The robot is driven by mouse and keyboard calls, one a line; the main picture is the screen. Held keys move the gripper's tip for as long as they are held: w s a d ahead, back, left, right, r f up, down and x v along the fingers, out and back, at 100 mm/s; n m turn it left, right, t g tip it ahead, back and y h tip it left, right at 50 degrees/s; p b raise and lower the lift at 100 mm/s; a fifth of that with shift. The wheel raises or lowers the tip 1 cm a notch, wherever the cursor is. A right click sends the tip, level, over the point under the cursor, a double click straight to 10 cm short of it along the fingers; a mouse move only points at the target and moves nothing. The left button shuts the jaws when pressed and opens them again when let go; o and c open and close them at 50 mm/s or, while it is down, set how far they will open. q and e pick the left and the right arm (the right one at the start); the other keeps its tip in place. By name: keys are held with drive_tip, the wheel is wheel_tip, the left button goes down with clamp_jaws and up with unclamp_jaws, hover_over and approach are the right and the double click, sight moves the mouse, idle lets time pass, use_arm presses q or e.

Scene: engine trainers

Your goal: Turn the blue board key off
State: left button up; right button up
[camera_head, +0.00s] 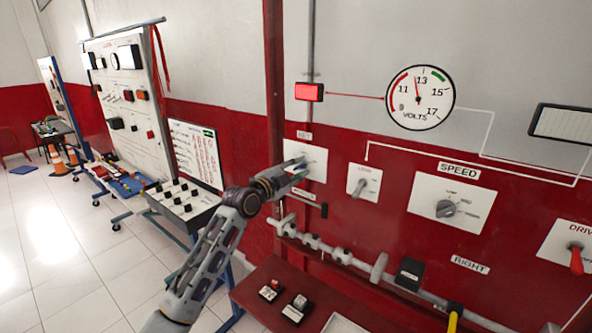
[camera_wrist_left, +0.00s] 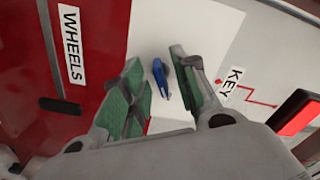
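The blue board key (camera_wrist_left: 160,80) shows in the left wrist view on a white plate (camera_wrist_left: 200,35) marked KEY. In the head view the plate (camera_head: 318,153) is partly covered by my left gripper (camera_head: 298,164), and I cannot make out the key there. In the wrist view my left gripper (camera_wrist_left: 160,88) is open, with its green-padded fingers on both sides of the key. Gaps show between the key and each finger, so it does not look gripped. My right gripper is in neither view.
A lit red lamp (camera_head: 309,92) and a volts gauge (camera_head: 420,97) are above. A light switch plate (camera_head: 364,182), a SPEED dial (camera_head: 446,208) and a red lever (camera_head: 576,260) lie to the right. A rail (camera_head: 340,254) runs below; another trainer board (camera_head: 125,95) stands at left.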

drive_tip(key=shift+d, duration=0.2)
use_arm(q)
clamp_jaws()
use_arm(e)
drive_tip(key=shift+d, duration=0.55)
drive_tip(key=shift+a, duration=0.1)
